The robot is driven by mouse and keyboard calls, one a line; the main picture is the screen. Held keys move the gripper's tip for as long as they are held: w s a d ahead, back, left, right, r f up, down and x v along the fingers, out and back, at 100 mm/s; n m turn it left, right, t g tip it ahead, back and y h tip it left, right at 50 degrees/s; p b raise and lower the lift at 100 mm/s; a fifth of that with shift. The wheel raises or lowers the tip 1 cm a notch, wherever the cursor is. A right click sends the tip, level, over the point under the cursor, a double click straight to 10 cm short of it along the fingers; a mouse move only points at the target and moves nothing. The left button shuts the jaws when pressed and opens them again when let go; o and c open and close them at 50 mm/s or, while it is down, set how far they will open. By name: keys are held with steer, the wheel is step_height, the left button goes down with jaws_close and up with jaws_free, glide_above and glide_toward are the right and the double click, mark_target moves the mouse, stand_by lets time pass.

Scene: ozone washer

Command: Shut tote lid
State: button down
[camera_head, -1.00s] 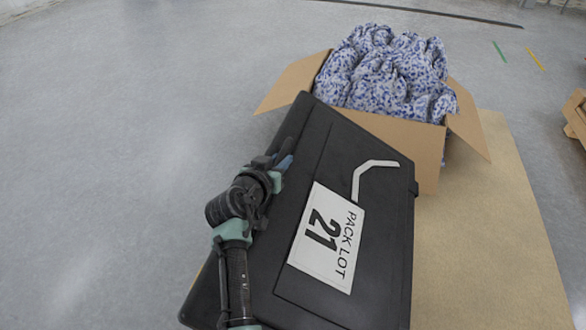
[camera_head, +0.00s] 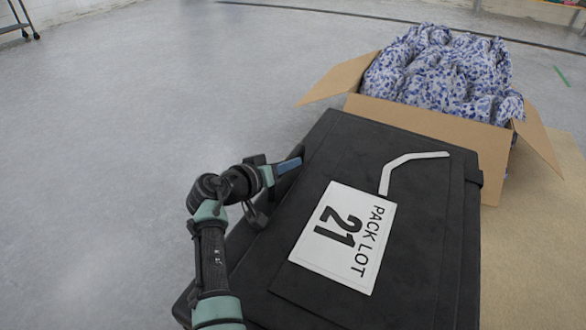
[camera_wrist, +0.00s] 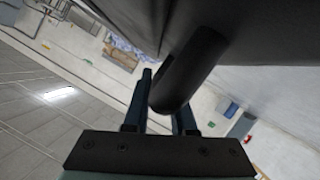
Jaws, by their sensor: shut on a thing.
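The black tote lid (camera_head: 425,205) carries a white label (camera_head: 345,236) reading "PACK LOT 21" and a pale bent strip. Its labelled face points towards the head camera. I cannot tell how wide the lid stands open, and the tote's inside is hidden. My gripper (camera_head: 290,164) is at the lid's left edge in the head view, with blue fingers pointing right. In the wrist view my gripper (camera_wrist: 164,108) has its two fingers on either side of a dark rounded bar (camera_wrist: 190,68) that projects from a large dark panel (camera_wrist: 230,30). The jaws are shut on this bar.
An open cardboard box (camera_head: 430,121) filled with blue-and-white patterned material (camera_head: 440,75) stands just behind the tote. A tan mat (camera_head: 530,250) lies to the right. The grey floor (camera_head: 130,120) to the left is clear.

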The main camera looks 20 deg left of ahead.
mark_target(292, 172)
steer(key=shift+a+f+b, duration=0.15)
steer(key=shift+f+b, duration=0.35)
steer(key=shift+f, duration=0.15)
steer(key=shift+a+f+b, duration=0.15)
steer(key=shift+f+b, duration=0.35)
steer(key=shift+f, duration=0.3)
steer(key=shift+s+f, duration=0.1)
steer(key=shift+f, duration=0.15)
steer(key=c, duration=0.7)
jaws_free()
steer(key=shift+c, duration=0.2)
steer(key=shift+a+r, duration=0.1)
steer(key=shift+r, duration=0.1)
steer(key=p+v, duration=0.6)
steer(key=v, duration=0.6)
steer(key=shift+s+a+r, duration=0.1)
steer(key=shift+s, duration=0.2)
